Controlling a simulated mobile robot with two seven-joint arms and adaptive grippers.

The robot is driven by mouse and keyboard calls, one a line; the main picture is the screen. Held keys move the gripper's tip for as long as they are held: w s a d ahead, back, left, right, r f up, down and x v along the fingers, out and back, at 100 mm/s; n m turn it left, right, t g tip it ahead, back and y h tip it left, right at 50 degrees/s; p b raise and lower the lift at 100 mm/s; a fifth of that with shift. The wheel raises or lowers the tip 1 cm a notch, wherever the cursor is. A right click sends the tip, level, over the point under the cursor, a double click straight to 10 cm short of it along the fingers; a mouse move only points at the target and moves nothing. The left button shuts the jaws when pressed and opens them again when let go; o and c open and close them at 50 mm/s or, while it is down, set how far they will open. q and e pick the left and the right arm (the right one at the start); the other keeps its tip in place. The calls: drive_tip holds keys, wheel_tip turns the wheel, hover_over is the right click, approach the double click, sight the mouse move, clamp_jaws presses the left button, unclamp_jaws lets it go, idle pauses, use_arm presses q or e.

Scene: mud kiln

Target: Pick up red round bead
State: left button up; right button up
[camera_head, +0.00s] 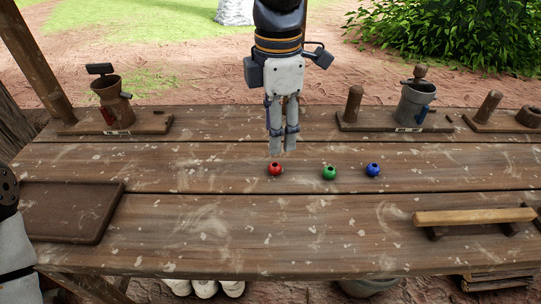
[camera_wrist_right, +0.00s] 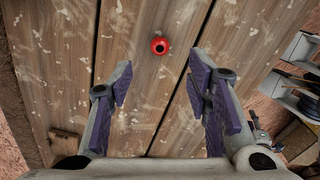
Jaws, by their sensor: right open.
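A small red round bead (camera_head: 275,169) with a dark hole lies on the wooden table. It also shows in the right wrist view (camera_wrist_right: 160,45), top centre, beyond the fingertips and between their lines. My right gripper (camera_head: 277,150) points down just behind and above the bead in the head view. In the right wrist view my right gripper (camera_wrist_right: 163,82) has its purple-padded fingers spread apart with nothing between them. It does not appear to touch the bead. Part of my left arm shows at the left edge of the head view, but its gripper is outside the picture.
A green bead (camera_head: 329,173) and a blue bead (camera_head: 373,170) lie right of the red one. A brown tray (camera_head: 68,211) is at left, a raised wooden bar (camera_head: 475,216) at right. Pots (camera_head: 112,101) (camera_head: 416,103) stand on boards behind. The front middle is clear.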

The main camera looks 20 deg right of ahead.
sight(275, 169)
wheel_tip(275, 169, down, 9)
drive_tip(key=shift+r, duration=0.15)
drive_tip(key=c, duration=0.9)
